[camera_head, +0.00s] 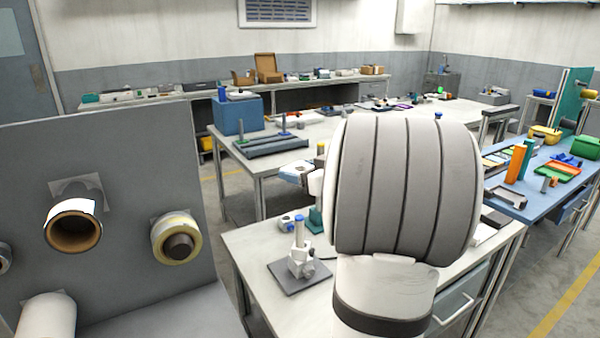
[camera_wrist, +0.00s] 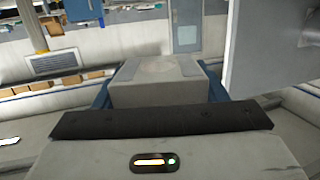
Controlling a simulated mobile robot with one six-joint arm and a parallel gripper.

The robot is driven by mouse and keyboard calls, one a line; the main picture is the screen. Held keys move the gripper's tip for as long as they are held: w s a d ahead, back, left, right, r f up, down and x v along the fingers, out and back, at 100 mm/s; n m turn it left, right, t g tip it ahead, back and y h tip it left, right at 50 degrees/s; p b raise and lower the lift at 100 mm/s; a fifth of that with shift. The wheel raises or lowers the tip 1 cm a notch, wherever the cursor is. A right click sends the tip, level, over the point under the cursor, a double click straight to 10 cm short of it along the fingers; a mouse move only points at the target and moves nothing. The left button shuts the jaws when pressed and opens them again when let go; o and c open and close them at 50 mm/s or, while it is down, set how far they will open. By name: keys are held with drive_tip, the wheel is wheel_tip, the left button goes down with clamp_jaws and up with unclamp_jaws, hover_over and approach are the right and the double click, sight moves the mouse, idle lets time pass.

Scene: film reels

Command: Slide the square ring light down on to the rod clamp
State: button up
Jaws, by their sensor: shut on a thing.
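The rod clamp (camera_head: 300,262) stands upright on a dark square base plate on the near bench, with a blue-capped rod above it. My gripper (camera_head: 291,172) shows only partly, left of my large white arm link. It is above and beyond the rod clamp in the picture, apart from it. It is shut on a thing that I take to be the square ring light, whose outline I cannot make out. In the wrist view my gripper's pale body and dark bar fill the lower part, with blue parts beside a grey block; no clear ring shows there.
My arm link hides much of the near bench (camera_head: 258,240). A grey panel (camera_head: 130,140) with reels on pegs stands at the left. A blue bench (camera_head: 545,190) with trays and an orange block is at the right. A blue box (camera_head: 238,114) is on the table behind.

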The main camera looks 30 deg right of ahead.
drive_tip(key=shift+f, duration=0.1)
drive_tip(key=b, duration=0.8)
hover_over(301, 238)
drive_tip(key=w, duration=0.1)
drive_tip(key=shift+d+f, duration=0.15)
drive_tip(key=shift+f, duration=1.05)
drive_tip(key=shift+d+f, duration=0.15)
drive_tip(key=shift+f, duration=1.05)
drive_tip(key=shift+f+b, duration=2.5)
drive_tip(key=shift+b, duration=1.4)
drive_tip(key=shift+f, duration=0.1)
drive_tip(key=shift+f+b, duration=0.85)
drive_tip(key=shift+b, duration=0.6)
drive_tip(key=shift+f+b, duration=1.55)
drive_tip(key=shift+b, duration=0.7)
drive_tip(key=shift+f+b, duration=2.5)
drive_tip(key=shift+b, duration=1.1)
